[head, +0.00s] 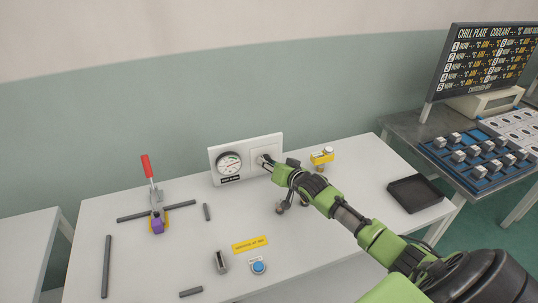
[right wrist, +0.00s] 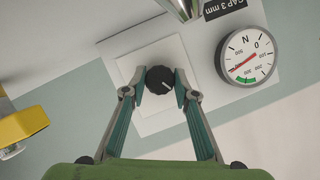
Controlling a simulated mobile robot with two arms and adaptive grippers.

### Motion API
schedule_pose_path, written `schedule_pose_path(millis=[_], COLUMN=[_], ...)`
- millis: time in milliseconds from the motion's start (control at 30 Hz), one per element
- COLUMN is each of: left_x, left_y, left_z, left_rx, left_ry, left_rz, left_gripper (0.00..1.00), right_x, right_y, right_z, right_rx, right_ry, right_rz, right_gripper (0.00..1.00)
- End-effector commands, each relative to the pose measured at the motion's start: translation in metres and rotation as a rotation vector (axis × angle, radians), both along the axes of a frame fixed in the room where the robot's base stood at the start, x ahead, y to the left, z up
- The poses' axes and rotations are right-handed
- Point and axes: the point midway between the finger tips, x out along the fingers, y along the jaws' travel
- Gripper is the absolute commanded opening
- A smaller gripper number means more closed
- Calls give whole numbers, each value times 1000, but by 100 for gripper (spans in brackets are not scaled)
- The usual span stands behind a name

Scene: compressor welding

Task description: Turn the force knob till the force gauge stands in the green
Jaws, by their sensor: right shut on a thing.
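The force gauge (head: 229,162) is a round white dial on the upright white panel at the back of the table. In the right wrist view the gauge (right wrist: 249,56) appears upside down, with a thin red needle and a short green band on its rim. The needle's longer end seems to lie near the green band, but I cannot tell that it is inside it. The black force knob (right wrist: 160,80), with a white mark, is between the fingers of my right gripper (right wrist: 159,88), which is shut on it. My right arm partly hides the knob in the head view. My left gripper is out of view.
A red-handled clamp (head: 148,168) stands on the left of the table. A yellow block (head: 322,158) is right of the panel. A blue button (head: 259,267) is at the front and a black tray (head: 415,194) at the right.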

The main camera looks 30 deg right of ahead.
Motion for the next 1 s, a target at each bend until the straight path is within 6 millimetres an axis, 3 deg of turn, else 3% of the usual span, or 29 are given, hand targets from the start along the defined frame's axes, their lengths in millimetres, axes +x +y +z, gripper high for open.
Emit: schedule_pose_path(millis=[100, 433, 1000], left_x=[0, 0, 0], left_y=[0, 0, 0], left_z=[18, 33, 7], left_rx=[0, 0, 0], left_ry=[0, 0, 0], left_rz=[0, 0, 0], left_gripper=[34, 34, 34], right_x=[0, 0, 1], right_y=[3, 4, 5], right_z=[4, 0, -5], right_rx=[-101, -406, -910], right_ry=[27, 101, 220], right_rz=[-1, 0, 1], right_gripper=[6, 6, 6])
